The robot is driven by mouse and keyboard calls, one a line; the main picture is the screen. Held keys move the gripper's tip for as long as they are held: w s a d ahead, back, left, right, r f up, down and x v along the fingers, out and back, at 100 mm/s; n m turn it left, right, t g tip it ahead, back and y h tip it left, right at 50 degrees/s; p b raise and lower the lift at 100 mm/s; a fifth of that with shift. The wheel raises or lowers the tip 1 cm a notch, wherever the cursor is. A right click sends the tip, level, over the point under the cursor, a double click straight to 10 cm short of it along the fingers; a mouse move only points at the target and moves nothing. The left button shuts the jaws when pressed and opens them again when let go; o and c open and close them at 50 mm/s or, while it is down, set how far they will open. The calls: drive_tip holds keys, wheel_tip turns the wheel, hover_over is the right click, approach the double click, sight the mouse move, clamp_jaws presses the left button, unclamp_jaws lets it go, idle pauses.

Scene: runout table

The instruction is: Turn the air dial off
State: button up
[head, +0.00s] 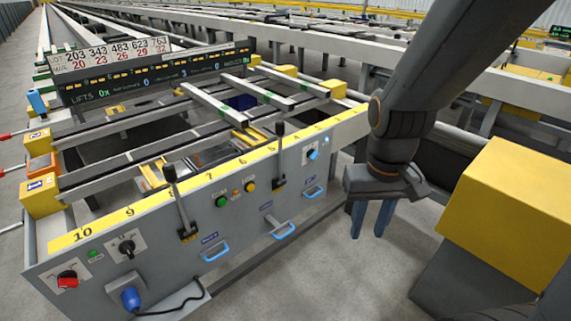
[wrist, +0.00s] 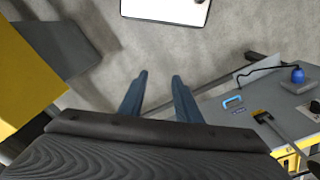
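A grey control panel (head: 150,255) runs along the front of the runout table in the head view. A small blue knob (head: 313,154) sits on a white plate near its right end. A black rotary knob (head: 127,247) is on a white plate at the left, and a red knob (head: 67,281) is lower left. The lettering is too small to tell which is the air dial. My gripper (head: 369,225) hangs to the right of the panel, fingers down, apart from every knob. In the wrist view its two blue fingers (wrist: 158,88) are spread with nothing between them.
Two black levers (head: 173,195) (head: 280,150) stick up from the panel, and blue handles (head: 284,229) jut from its front. A blue plug (head: 130,298) with a black cable is at lower left. A yellow box (head: 505,205) stands right of my gripper. Grey floor (head: 300,285) lies open before the panel.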

drive_tip(key=w+d+f+m+t+b, duration=0.1)
drive_tip(key=w+d+f+t+b, duration=0.15)
drive_tip(key=w, duration=0.45)
drive_tip(key=w+d+f+t+b, duration=0.1)
drive_tip(key=w+d+f+b, duration=0.2)
drive_tip(key=w, duration=0.4)
drive_tip(key=m+t+y+b, duration=0.3)
drive_tip(key=t+y+b, duration=0.8)
drive_tip(key=b, duration=0.8)
approach(316, 157)
drive_tip(key=b+x, duration=0.1)
drive_tip(key=x, duration=0.7)
drive_tip(key=shift+b, duration=0.4)
drive_tip(key=shift+s, duration=0.1)
clamp_jaws()
